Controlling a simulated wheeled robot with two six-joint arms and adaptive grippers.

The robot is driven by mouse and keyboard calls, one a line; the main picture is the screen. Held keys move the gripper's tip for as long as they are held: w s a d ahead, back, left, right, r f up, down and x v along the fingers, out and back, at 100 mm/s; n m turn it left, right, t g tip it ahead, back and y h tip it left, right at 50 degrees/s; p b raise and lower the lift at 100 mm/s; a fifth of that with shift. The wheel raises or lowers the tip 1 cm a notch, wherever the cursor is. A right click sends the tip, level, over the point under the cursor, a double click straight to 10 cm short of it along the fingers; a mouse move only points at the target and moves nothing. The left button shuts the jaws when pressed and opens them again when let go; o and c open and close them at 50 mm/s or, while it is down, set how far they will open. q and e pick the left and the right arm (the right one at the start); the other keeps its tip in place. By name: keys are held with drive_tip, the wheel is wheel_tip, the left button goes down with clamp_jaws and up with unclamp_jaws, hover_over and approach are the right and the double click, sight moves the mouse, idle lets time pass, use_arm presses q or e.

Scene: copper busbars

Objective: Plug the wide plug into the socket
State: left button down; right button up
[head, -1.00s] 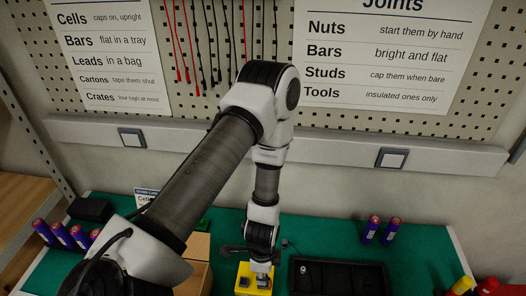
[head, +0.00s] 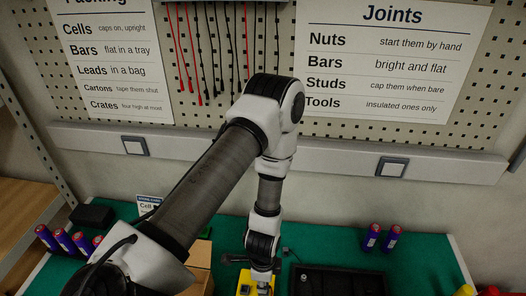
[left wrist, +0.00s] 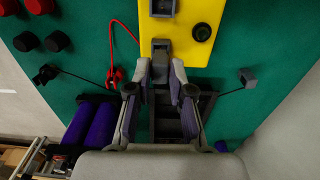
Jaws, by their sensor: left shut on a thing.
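My left gripper (left wrist: 161,74) is shut on a grey plug (left wrist: 163,49), which I take to be the wide plug. The plug reaches over the near part of the yellow board (left wrist: 184,45). A grey socket (left wrist: 162,8) with a dark hollow is on the board, straight ahead of the plug and apart from it in the left wrist view. In the head view the gripper (head: 262,275) is over the yellow board (head: 243,285) at the bottom edge, and the plug is hard to make out. My right gripper is not in view.
A dark round knob (left wrist: 201,32) is on the board. A black tray (head: 340,284) lies to its right, a carton (head: 200,262) to its left. A grey plug on a cord (left wrist: 247,77) and a red clip (left wrist: 115,75) flank the gripper. Purple cells (head: 372,237) stand behind the tray.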

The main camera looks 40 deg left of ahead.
use_arm(q)
drive_tip(key=shift+f, duration=0.15)
drive_tip(key=shift+f+b, duration=0.4)
drive_tip(key=shift+f, duration=0.2)
drive_tip(key=shift+f, duration=0.1)
drive_tip(key=c, duration=1)
unclamp_jaws()
drive_tip(key=shift+o, duration=0.2)
wheel_tip(320, 180, up, 6)
drive_tip(key=p, duration=0.6)
drive_tip(key=shift+p, duration=0.4)
